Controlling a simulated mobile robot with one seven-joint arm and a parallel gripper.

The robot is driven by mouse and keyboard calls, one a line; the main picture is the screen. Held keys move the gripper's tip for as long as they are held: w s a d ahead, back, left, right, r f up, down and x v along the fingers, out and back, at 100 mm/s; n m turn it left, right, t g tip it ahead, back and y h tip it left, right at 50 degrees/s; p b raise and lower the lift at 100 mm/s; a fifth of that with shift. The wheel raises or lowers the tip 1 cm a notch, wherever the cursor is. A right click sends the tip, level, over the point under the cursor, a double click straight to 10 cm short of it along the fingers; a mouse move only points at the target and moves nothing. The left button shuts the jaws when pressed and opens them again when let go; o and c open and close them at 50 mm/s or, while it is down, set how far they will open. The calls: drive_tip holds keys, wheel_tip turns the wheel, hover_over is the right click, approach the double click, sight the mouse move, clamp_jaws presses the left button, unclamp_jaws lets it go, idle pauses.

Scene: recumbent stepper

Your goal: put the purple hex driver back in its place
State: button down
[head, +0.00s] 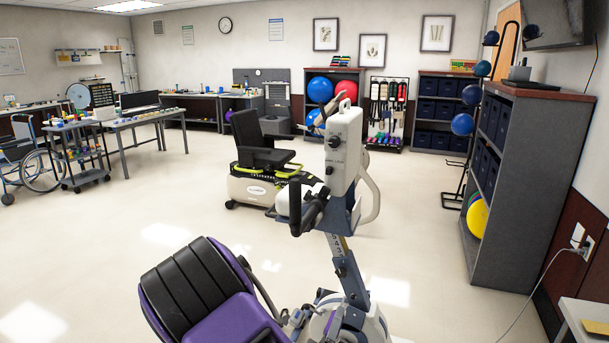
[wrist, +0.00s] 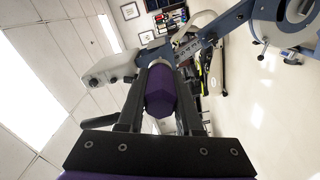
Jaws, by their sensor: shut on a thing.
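The purple hex driver (wrist: 160,95) is in the middle of the wrist view, its faceted purple handle end facing the camera. My gripper (wrist: 161,72) is shut on it, with a dark finger on either side. The driver's far end is hidden behind the handle. It appears held in the air, clear of any surface. The recumbent stepper stands in the head view, with a white console (head: 343,150), a dark handlebar (head: 307,210) and a black and purple seat (head: 205,295). I cannot make out my gripper or the driver in the head view. No empty place for the driver can be made out.
A second stepper with a black seat (head: 262,140) stands behind. A grey shelf unit (head: 515,180) lines the right wall. Worktables (head: 140,120) and a wheelchair (head: 30,160) are at the left. The pale floor (head: 120,235) at left is open. A table corner (head: 590,318) shows at lower right.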

drive_tip(key=shift+s+a+r, duration=0.15)
drive_tip(key=shift+s+a, duration=0.45)
drive_tip(key=shift+a, duration=0.3)
drive_tip(key=d+r+m+g+h, duration=0.1)
drive_tip(key=d+h, duration=0.1)
drive_tip(key=d, duration=0.6)
drive_tip(key=shift+s+m, duration=0.2)
drive_tip(key=shift+m, duration=0.1)
drive_tip(key=shift+s+a, duration=0.1)
drive_tip(key=shift+a, duration=0.1)
